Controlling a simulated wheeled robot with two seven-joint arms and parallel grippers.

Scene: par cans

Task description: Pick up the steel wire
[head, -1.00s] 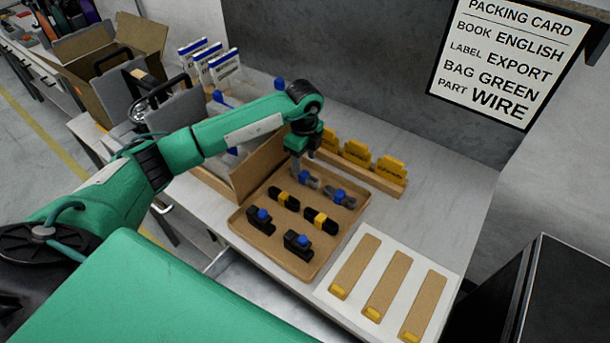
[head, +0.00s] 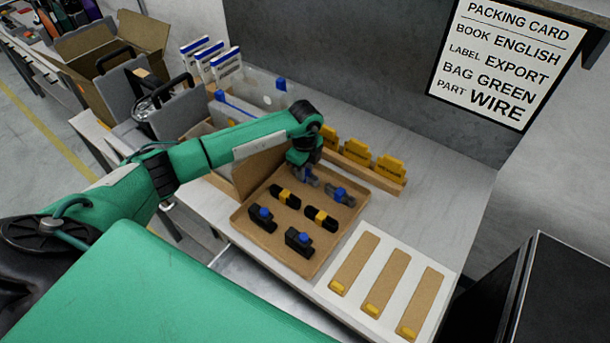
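The brown tray (head: 283,262) on the bench holds several small parts in pairs. A grey part with a blue middle (head: 341,195) lies at its back right. Another grey and blue part (head: 312,181) lies at the back left, mostly hidden by my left gripper (head: 303,172). The gripper points down right at that part; its fingertips are hidden or too small to tell open from shut, or whether they touch it. I cannot tell from the shapes which part is the steel wire. My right gripper is out of view.
Two black and yellow parts (head: 321,217) and two black parts with blue knobs (head: 299,241) share the tray. A white board (head: 352,318) with brown strips lies right of it. Yellow pieces (head: 388,168) stand behind. An open carton (head: 250,178) is close left. The packing card (head: 505,60) reads "PART WIRE".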

